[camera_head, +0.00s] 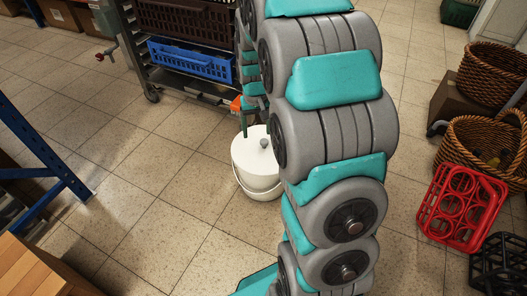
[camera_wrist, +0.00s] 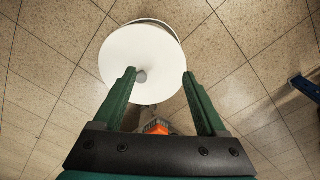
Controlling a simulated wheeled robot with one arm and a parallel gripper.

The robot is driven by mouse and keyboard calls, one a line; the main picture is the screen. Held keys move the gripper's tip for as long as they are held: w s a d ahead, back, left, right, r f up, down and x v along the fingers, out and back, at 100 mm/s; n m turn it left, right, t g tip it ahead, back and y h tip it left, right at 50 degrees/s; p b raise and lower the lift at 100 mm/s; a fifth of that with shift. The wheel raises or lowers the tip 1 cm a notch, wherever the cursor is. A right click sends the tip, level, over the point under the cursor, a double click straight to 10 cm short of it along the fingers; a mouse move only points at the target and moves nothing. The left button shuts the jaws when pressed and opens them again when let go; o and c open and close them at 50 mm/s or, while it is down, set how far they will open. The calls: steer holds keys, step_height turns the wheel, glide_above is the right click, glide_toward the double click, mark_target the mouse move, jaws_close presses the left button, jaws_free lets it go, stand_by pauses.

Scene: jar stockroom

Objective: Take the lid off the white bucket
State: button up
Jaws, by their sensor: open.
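The white bucket (camera_head: 256,181) stands upright on the tiled floor with its white lid (camera_head: 248,150) on top. A small grey knob (camera_head: 264,143) rises from the middle of the lid. In the wrist view the lid (camera_wrist: 135,48) hides most of the bucket. My gripper (camera_wrist: 158,72) is open, its two green fingers pointing towards the lid. The knob (camera_wrist: 141,76) appears between the fingertips, closer to the left one. Nothing is held. In the head view one green finger shows just above the lid; my arm hides part of the gripper and the bucket's right side.
A metal rack with a blue crate (camera_head: 190,61) and a brown crate (camera_head: 187,22) stands behind the bucket. An orange item (camera_wrist: 157,127) lies beyond it, partly hidden. Wicker baskets (camera_head: 487,135) and a red bottle carrier (camera_head: 462,208) are at right. Floor left of the bucket is clear.

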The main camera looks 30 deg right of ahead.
steer(key=b, duration=0.2)
glide_above(264, 141)
steer(key=shift+m+t, duration=0.4)
steer(key=f, duration=1)
steer(key=shift+s+a+f, duration=0.1)
steer(key=shift+s+a, duration=0.3)
steer(key=f, duration=0.7)
steer(key=shift+w+d+f, duration=0.2)
steer(key=shift+w+d, duration=0.15)
steer(key=shift+d, duration=0.05)
jaws_close()
